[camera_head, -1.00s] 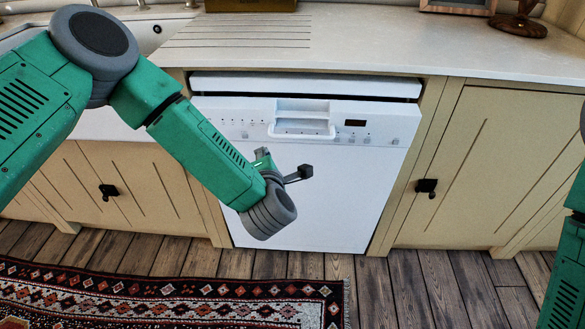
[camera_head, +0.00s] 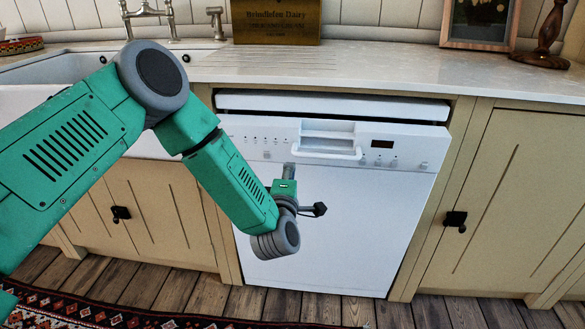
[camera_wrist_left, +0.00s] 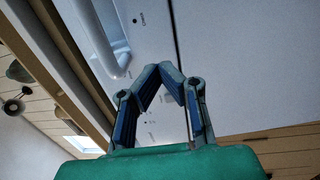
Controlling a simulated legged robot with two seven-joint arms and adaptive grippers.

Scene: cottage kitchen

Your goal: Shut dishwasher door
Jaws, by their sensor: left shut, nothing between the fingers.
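The white dishwasher door (camera_head: 345,225) stands almost upright under the counter. A dark gap shows between its top edge and the white strip (camera_head: 330,104) above, so it looks slightly ajar. Its recessed handle (camera_head: 328,140) is at the top middle of the panel. My left gripper (camera_head: 290,170) is in front of the door's upper left part, below the buttons. In the left wrist view its fingers (camera_wrist_left: 170,72) meet at the tips with nothing between them. They are close to the door (camera_wrist_left: 245,70); I cannot tell whether they touch it. My right gripper is out of view.
The counter (camera_head: 390,78) overhangs the dishwasher, with a sink (camera_head: 60,72) at left. Cream cabinets with dark knobs (camera_head: 455,220) flank the door.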

